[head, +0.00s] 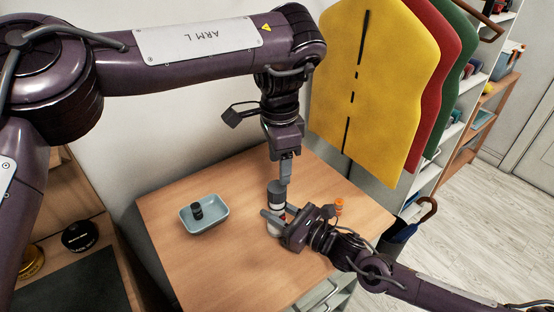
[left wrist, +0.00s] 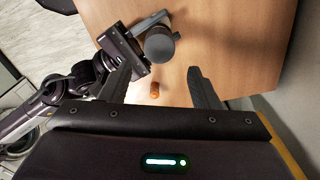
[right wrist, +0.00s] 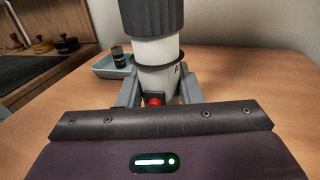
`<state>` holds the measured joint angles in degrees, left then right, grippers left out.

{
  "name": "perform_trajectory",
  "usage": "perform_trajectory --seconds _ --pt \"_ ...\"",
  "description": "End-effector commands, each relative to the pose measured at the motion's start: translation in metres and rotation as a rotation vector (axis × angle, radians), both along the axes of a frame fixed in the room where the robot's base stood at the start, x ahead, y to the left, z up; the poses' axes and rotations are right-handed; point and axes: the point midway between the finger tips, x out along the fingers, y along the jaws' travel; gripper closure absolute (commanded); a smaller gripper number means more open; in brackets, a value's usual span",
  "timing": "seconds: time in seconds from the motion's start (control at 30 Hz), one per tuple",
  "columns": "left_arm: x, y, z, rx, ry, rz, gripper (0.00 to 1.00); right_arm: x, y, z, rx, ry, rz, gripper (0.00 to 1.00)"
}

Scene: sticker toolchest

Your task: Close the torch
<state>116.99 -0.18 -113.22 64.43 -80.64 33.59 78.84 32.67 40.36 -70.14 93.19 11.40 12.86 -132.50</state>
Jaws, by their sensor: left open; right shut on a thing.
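The torch has a white body (right wrist: 157,82) with a red button, a dark ring and a dark grey top part (right wrist: 151,16). It stands upright in the head view (head: 277,207). My right gripper (head: 273,219) is shut around its white body, one finger on each side. My left gripper (head: 284,182) is open, pointing down close to the torch's top in the head view. In the left wrist view the round grey top (left wrist: 160,46) lies beyond the open fingers (left wrist: 163,76), not between them.
A blue-grey tray (head: 216,226) holding a dark cylinder (head: 197,211) is on the wooden table left of the torch. A small orange object (head: 339,206) stands to its right, near my right arm. The table front is clear. Yellow, red and green boards hang behind.

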Motion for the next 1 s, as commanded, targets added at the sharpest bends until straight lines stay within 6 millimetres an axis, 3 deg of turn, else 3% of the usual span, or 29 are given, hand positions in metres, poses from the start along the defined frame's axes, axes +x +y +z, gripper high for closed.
perform_trajectory --seconds 0.1,0.23,0.67,0.77,1.0 --pt "-0.001 0.003 0.001 0.001 0.011 0.181 0.44 0.0 0.0 0.0 0.0 0.0 0.0 1.0" --pt "-0.002 0.004 0.002 0.002 0.014 0.296 0.44 0.0 0.0 0.0 0.0 0.0 0.0 1.0" --pt "-0.002 0.005 0.001 0.004 0.016 0.338 0.44 0.0 0.0 0.0 0.0 0.0 0.0 1.0" --pt "-0.003 0.005 -0.005 0.005 0.019 0.336 0.44 0.0 0.0 0.0 0.0 0.0 0.0 1.0" --pt "-0.003 0.006 -0.039 0.007 0.018 0.335 0.44 0.0 0.0 0.0 0.0 0.0 0.0 1.0"
